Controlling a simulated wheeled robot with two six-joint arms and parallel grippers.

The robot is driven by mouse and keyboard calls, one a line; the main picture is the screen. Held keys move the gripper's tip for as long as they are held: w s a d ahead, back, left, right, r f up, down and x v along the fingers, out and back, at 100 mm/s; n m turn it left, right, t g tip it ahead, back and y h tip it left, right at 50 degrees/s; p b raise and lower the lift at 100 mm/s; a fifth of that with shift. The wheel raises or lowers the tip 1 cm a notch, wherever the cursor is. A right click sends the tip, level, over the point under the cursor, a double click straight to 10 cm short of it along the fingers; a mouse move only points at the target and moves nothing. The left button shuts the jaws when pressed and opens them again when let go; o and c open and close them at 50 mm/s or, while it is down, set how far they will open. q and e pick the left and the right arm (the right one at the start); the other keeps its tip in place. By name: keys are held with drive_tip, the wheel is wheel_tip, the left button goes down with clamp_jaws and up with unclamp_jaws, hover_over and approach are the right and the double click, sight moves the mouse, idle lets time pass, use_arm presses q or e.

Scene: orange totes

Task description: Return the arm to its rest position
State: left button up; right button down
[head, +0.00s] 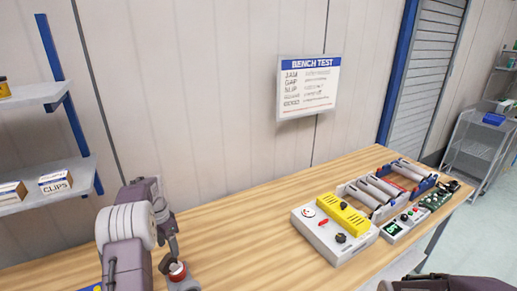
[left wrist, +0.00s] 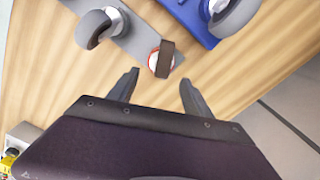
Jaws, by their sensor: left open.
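My left arm (head: 126,222) shows at the lower left of the head view, over the near left part of the bench; I cannot make out its fingertips there. In the left wrist view my left gripper (left wrist: 157,90) is open, with its two dark fingers apart and nothing between them. Beyond the fingertips is a red and white round piece (left wrist: 153,62) under a dark block, at the end of a grey plate (left wrist: 138,38). The round piece also shows in the head view (head: 177,268).
The wooden bench (head: 250,225) is clear in the middle. A white tester box with a yellow part (head: 335,240), a smaller meter box (head: 405,226) and racks of grey cylinders (head: 375,190) stand at its right. A blue piece (left wrist: 188,14) lies near the grey plate. Shelves (head: 40,95) are at the left.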

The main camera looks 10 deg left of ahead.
use_arm(q)
drive_tip(key=w+d+r+m+t, duration=0.1)
drive_tip(key=w+d+r, duration=0.2)
drive_tip(key=d+r, duration=0.2)
drive_tip(key=s+d+r+m, duration=0.25)
drive_tip(key=s+d, duration=0.45)
drive_tip(key=d, duration=0.6)
drive_tip(key=s+d+f+n, duration=0.2)
drive_tip(key=s+f+n, duration=0.1)
drive_tip(key=s, duration=0.4)
drive_tip(key=s+d+f+n, duration=0.3)
drive_tip(key=s+f+n, duration=0.1)
drive_tip(key=s, duration=0.4)
drive_tip(key=shift+s+d+f+n, duration=0.15)
drive_tip(key=shift+s+n, duration=0.05)
drive_tip(key=shift+n, duration=0.45)
drive_tip(key=shift+s, duration=0.1)
